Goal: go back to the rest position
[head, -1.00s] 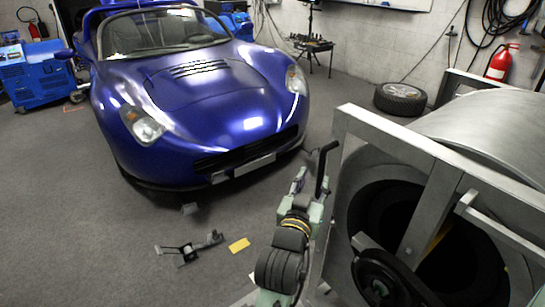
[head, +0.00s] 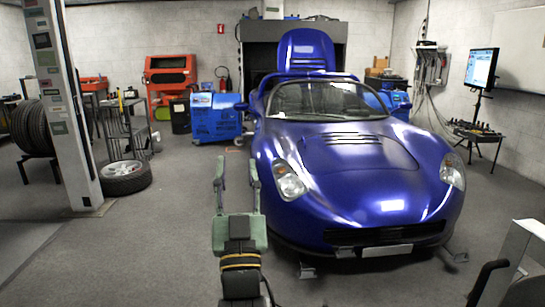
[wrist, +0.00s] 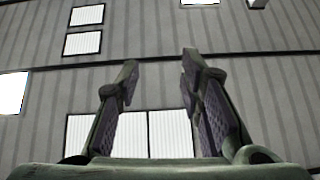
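My gripper (head: 236,168) points upward in front of the blue car, left of its front end in the head view. Its two green fingers stand apart with nothing between them. In the wrist view my gripper (wrist: 160,72) also shows open and empty, with the ceiling behind the fingers. The task names no other object.
The blue sports car (head: 365,185) fills the right middle. The dynamometer's metal frame (head: 510,260) and black handle (head: 488,283) show at lower right. Grey floor (head: 150,240) is clear left of my arm.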

